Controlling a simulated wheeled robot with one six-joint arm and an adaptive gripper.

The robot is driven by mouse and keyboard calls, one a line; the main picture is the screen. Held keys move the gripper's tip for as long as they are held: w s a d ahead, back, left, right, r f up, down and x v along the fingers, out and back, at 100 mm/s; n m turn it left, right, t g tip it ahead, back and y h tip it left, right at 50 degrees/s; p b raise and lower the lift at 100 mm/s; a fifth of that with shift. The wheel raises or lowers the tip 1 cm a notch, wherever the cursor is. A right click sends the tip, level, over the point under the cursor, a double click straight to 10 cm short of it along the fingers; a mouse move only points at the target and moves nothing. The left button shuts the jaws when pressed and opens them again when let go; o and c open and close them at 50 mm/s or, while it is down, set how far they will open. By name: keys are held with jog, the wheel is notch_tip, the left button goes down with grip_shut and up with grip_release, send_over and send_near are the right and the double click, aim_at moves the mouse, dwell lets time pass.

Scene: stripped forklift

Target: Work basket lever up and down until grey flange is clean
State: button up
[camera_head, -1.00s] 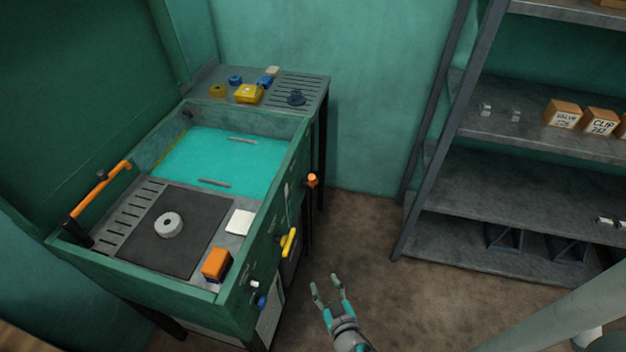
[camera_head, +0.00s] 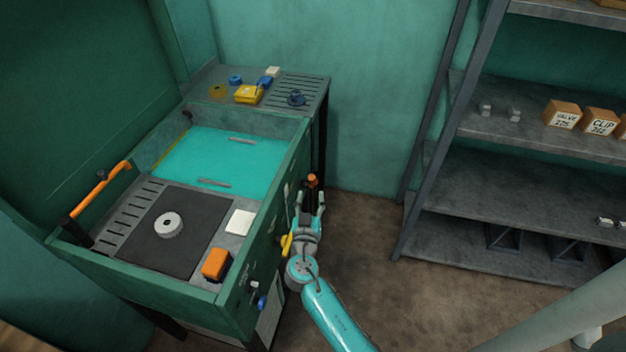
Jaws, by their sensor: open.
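The grey flange (camera_head: 169,224), a ring with a centre hole, lies on the dark mat (camera_head: 140,256) at the front of the green wash station. The liquid bath (camera_head: 220,160) is turquoise, behind the mat. An orange-knobbed lever (camera_head: 312,179) stands at the station's right side; I take it as the basket lever. My gripper (camera_head: 310,200) is open, its fingers on either side just below the orange knob. Contact cannot be told. A yellow handle (camera_head: 286,244) on the side panel is partly hidden by my gripper.
An orange block (camera_head: 215,264) and a white pad (camera_head: 239,222) sit on the station's front right. An orange bar (camera_head: 101,190) is at its left. A shelf rack (camera_head: 530,190) with boxes stands at right. Floor between is clear.

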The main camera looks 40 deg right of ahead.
aim_at(313, 183)
jog(key=x, duration=0.8)
grip_shut()
